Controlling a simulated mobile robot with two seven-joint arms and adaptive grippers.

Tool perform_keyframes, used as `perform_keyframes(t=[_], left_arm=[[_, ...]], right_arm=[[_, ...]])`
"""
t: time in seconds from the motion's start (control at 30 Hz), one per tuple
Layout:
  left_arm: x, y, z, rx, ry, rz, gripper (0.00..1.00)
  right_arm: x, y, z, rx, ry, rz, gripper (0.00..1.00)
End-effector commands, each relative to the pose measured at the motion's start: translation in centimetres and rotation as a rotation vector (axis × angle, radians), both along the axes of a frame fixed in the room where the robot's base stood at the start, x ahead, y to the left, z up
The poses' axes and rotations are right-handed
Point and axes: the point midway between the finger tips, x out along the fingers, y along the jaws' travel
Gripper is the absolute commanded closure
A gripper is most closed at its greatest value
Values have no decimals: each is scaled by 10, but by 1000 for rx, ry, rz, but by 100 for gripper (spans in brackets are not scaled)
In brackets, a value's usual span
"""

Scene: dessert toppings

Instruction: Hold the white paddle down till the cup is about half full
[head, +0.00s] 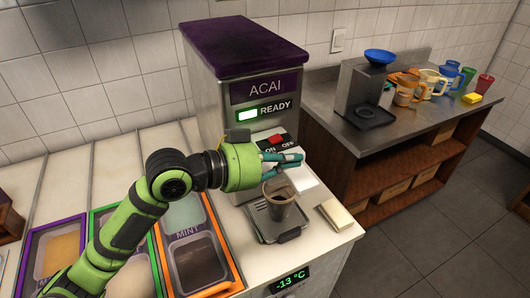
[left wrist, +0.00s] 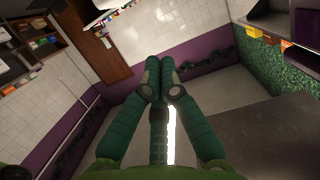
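The acai machine (head: 210,90) stands at the middle of the head view, with a lit READY sign and a red switch. My left gripper (head: 299,160) is in front of it, above the cup; its fingertips (left wrist: 159,65) meet in the left wrist view, with nothing seen between them. The white paddle (head: 305,179) shows just below and beyond the fingers; I cannot tell whether they touch it. The cup (head: 281,204) stands upright on the drip tray (head: 262,226). Its inside looks dark, and its fill level is unclear. My right gripper is out of view.
A cream block (head: 336,214) lies right of the drip tray. Topping bins, including one marked mint (head: 187,232), sit at the left under my arm. A side counter (head: 425,112) holds a grey dispenser (head: 362,88) and several coloured cups.

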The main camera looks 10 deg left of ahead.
Motion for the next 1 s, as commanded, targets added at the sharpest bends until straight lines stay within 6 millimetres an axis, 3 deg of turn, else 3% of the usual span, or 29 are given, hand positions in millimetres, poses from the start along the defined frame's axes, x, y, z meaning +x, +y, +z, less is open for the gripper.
perform_keyframes(t=[0.1,0.2,0.4,1.0], left_arm=[[12,-18,-4,-2,4,-1,100],[11,-15,-24,1,7,2,100],[11,-14,-42,1,2,2,100],[11,-14,-48,22,-29,0,100]], right_arm=[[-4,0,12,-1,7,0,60],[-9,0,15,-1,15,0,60],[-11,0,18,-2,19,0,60],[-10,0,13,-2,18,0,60]])
